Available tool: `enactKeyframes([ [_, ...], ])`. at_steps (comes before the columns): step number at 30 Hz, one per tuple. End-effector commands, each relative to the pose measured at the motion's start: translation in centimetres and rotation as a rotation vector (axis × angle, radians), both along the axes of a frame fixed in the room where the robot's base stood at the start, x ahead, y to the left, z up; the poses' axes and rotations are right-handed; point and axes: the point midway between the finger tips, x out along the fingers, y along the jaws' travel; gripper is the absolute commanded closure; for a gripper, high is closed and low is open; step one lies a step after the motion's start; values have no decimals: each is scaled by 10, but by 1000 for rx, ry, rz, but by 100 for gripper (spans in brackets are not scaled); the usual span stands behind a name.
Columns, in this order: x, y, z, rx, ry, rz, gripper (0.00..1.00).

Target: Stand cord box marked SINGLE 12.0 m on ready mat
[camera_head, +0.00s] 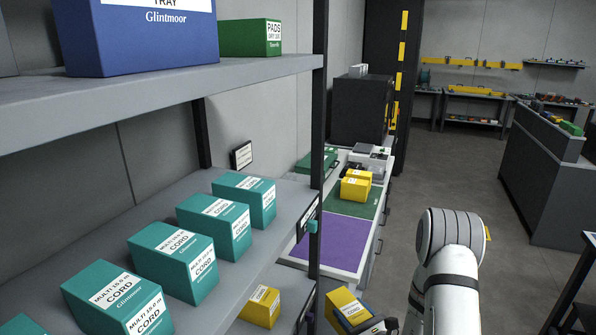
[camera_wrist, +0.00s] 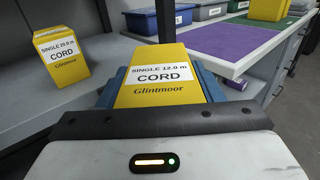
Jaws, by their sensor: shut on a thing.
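My gripper (camera_head: 357,318) is shut on a yellow cord box (camera_wrist: 158,92), whose label reads SINGLE 12.0 m CORD Glintmoor in the wrist view. Blue fingers show on both sides of it. In the head view this yellow box (camera_head: 345,305) is at the bottom, off the shelf's right edge and short of the counter. On the counter lie a purple mat (camera_head: 333,243) and a green mat (camera_head: 357,206); no writing tells me which is the ready mat. They also show in the wrist view as purple mat (camera_wrist: 235,40) and green mat (camera_wrist: 242,20).
Yellow boxes (camera_head: 356,186) stand on the green mat; the purple mat is bare. Another yellow box marked SINGLE 20.0 m (camera_wrist: 62,58) stands on the lower shelf. Teal MULTI cord boxes (camera_head: 172,252) line the shelf above. A dark shelf post (camera_head: 318,150) stands left of the counter.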

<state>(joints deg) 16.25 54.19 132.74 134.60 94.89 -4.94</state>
Motion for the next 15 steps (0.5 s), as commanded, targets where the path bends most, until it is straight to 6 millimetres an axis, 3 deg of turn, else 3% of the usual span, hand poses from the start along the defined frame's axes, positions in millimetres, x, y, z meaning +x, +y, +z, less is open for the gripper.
enactKeyframes([
  [1, 0, 0, 24, 0, -1, 0, 77],
  [6, 0, 0, 50, 0, -1, -1, 77],
  [11, 0, -1, 60, 0, -1, -1, 77],
  [15, 0, -1, 54, 0, -1, -1, 77],
])
